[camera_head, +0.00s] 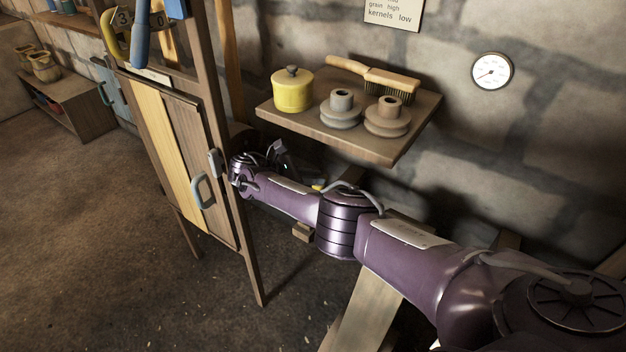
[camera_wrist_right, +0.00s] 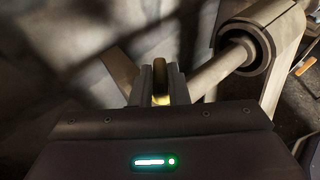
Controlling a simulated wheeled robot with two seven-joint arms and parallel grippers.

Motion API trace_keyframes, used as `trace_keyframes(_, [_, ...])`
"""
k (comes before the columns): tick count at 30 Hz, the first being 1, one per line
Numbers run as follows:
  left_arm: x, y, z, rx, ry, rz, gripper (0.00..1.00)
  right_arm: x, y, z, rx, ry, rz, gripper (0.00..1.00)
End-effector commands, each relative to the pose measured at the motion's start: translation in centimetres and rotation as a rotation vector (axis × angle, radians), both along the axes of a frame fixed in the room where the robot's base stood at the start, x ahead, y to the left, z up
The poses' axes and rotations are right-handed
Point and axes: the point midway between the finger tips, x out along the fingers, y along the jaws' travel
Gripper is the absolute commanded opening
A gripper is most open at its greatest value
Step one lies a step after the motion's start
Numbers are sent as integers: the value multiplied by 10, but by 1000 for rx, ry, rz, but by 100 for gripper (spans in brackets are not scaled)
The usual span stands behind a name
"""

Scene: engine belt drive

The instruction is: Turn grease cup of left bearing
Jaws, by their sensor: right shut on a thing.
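In the right wrist view, the two fingers of my right gripper (camera_wrist_right: 161,88) are shut on a small brass-yellow piece, which looks like the grease cup (camera_wrist_right: 161,73). Only a narrow strip of it shows between the fingers. A round shaft (camera_wrist_right: 222,67) runs beside the fingers into a ring-shaped bearing housing (camera_wrist_right: 245,48) at the upper right. The grease cup cannot be made out there. My left gripper is not in view.
A wooden cabinet (camera_head: 190,150) with a blue handle stands close left of my wrist. A round gauge (camera_head: 492,71) hangs on the stone wall.

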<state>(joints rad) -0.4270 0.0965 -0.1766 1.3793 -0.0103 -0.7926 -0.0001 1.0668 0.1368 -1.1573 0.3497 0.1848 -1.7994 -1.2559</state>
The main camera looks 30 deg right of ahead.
Motion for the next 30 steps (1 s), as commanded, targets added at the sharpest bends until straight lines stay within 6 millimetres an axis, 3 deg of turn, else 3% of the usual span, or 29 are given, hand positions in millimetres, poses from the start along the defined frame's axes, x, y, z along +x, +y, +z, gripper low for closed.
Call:
trace_keyframes(13, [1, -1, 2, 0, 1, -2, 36, -1, -1, -1, 0, 2, -6, 0])
trace_keyframes(14, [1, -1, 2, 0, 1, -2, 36, -1, -1, -1, 0, 2, -6, 18])
trace_keyframes(18, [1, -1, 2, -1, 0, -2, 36, -1, -1, -1, -1, 2, -5, 36])
trace_keyframes(30, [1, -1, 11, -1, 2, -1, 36, -1, -1, 2, 1, 3, 17, 36])
